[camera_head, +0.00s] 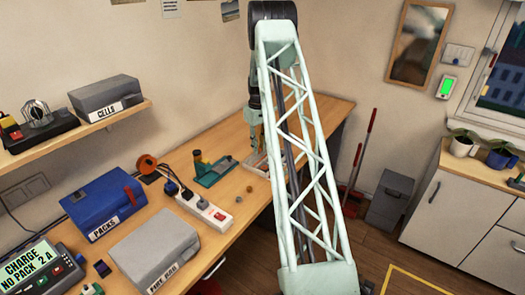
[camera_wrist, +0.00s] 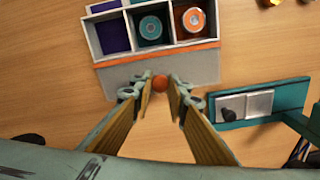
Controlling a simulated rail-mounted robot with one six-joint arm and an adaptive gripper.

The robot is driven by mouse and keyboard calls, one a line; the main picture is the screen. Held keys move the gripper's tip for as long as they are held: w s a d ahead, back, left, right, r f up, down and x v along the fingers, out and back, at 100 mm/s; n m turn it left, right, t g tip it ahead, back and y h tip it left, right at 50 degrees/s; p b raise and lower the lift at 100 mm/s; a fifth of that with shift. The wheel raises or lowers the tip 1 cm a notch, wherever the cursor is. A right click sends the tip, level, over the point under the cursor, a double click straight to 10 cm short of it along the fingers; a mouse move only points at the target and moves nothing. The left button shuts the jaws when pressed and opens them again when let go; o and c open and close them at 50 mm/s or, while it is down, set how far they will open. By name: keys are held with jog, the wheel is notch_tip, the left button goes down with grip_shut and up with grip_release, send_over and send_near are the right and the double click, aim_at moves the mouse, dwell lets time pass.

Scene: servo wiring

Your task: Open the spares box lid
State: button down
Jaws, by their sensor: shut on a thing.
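The spares box (camera_wrist: 86,38) is in the upper middle of the wrist view, with dark blue and dark red compartments. Two round pieces, one teal (camera_wrist: 150,27) and one orange (camera_wrist: 194,19), sit in separate compartments. A flat grey panel, seemingly the lid (camera_wrist: 115,80), extends from the orange-edged side toward my gripper. My gripper (camera_wrist: 160,88) is shut on a small orange knob (camera_wrist: 160,82) at the panel's near edge. The compartments in view are uncovered; the box's far end is cut off. In the head view my arm hides most of the box (camera_head: 257,161).
A teal fixture (camera_wrist: 262,101) with a grey block lies right of my gripper; it also shows in the head view (camera_head: 213,172). A white power strip (camera_head: 208,209), blue PACKS box (camera_head: 100,206) and grey box (camera_head: 152,250) stand left.

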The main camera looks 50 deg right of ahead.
jog(key=c, duration=2.5)
grip_release()
jog(key=shift+r, duration=0.2)
notch_tip(320, 180, up, 12)
jog(key=shift+f, duration=0.15)
